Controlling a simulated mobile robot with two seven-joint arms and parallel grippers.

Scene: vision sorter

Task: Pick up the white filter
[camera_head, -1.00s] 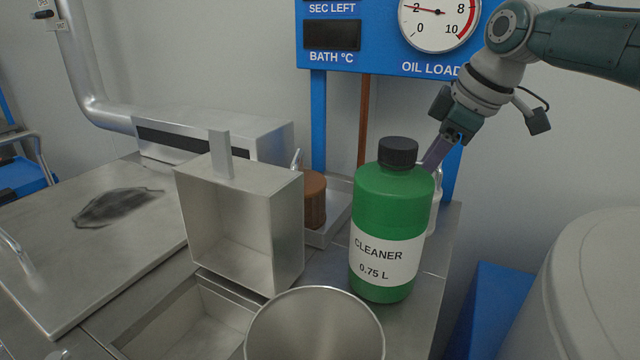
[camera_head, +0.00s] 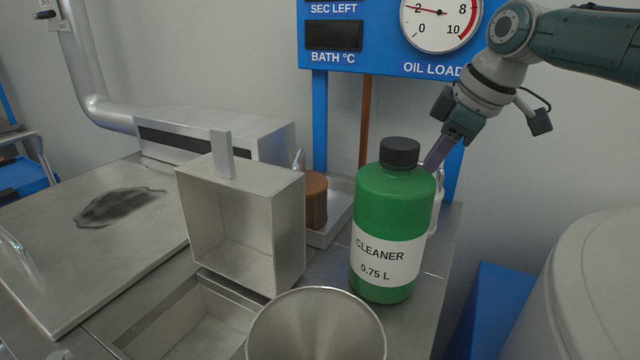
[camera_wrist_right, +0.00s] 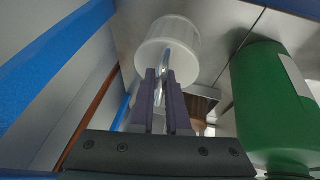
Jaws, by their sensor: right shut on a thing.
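The white filter (camera_wrist_right: 181,33) shows in the right wrist view as a round white cylinder with a thin metal handle. In the head view only a pale sliver of it (camera_head: 437,212) shows; the green bottle hides the rest. My right gripper (camera_wrist_right: 163,76) has its two purple fingers closed on the filter's handle. In the head view this gripper (camera_head: 436,156) reaches down behind the bottle, its tips hidden. I cannot tell whether the filter touches the surface below. My left gripper is not in view.
A green cleaner bottle (camera_head: 385,210) stands upright close in front of the right gripper. A brown cylinder (camera_head: 315,203) sits in a metal tray at the left. An open metal box (camera_head: 290,230), a round metal vessel (camera_head: 315,320) and the blue gauge panel (camera_head: 380,66) are nearby.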

